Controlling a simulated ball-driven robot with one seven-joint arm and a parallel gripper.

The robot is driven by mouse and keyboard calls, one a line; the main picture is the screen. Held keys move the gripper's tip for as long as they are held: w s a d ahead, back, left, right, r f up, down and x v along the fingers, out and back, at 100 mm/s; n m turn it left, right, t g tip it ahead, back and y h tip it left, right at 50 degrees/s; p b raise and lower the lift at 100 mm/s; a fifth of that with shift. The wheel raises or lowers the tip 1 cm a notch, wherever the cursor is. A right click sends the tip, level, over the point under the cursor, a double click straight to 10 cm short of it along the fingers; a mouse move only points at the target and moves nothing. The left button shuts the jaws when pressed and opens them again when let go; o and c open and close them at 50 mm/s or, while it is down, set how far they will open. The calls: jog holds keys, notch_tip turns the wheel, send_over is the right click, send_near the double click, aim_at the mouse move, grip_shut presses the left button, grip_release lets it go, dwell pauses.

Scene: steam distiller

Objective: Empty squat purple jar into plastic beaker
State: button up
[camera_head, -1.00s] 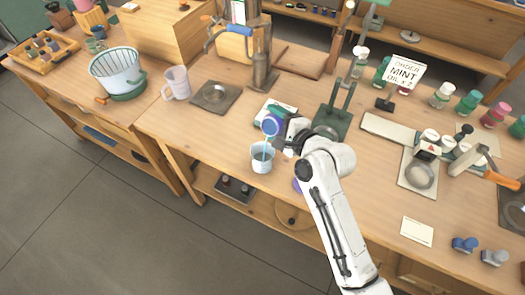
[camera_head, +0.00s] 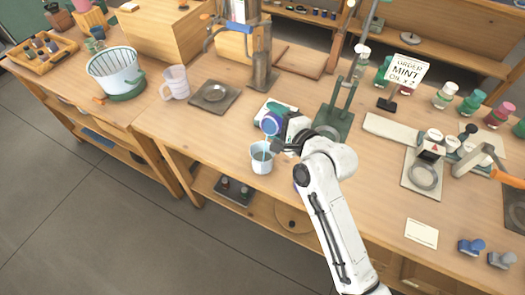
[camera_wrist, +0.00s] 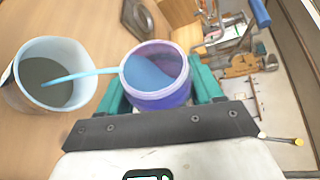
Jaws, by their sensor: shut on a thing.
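The squat purple jar (camera_wrist: 175,96) is tilted in my gripper (camera_wrist: 160,88), between its teal fingers in the wrist view. Blue liquid shows inside its open mouth. A pale blue stream runs from the jar's lip into the plastic beaker (camera_wrist: 22,50), where dark grey-green contents show. In the head view the jar (camera_head: 270,122) is above the beaker (camera_head: 261,164), which stands upright near the table's front edge. My gripper (camera_head: 276,127) is partly hidden by my wrist there. Jar and beaker are apart.
A green stand (camera_head: 335,122) rises close behind my arm. A clear measuring jug (camera_head: 175,85) and a dark square plate (camera_head: 214,96) stand to the left. Several capped bottles line the right back, and a mint order card (camera_head: 407,70) stands there.

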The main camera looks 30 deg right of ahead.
jog(key=shift+b, duration=0.3)
jog(key=shift+s+a+f+n+t+b, duration=0.35)
jog(key=shift+a+n+b, duration=0.2)
jog(key=shift+n, duration=0.25)
dwell(0.6)
jog(key=shift+s+a+r+n+t+h+b, duration=0.1)
jog(key=shift+a+r+n+t+h+b, duration=0.1)
jog(key=shift+n+t+b, duration=0.35)
jog(key=shift+s+a+r+n+t+h+b, duration=0.15)
jog(key=shift+r+n+b, duration=0.15)
jog(key=shift+n, duration=0.5)
jog(key=shift+w+a+r+n+t+h+b, duration=0.15)
jog(key=shift+n+t+b, duration=0.25)
jog(key=shift+n, duration=0.25)
dwell(1.7)
jog(key=shift+d+r, duration=0.1)
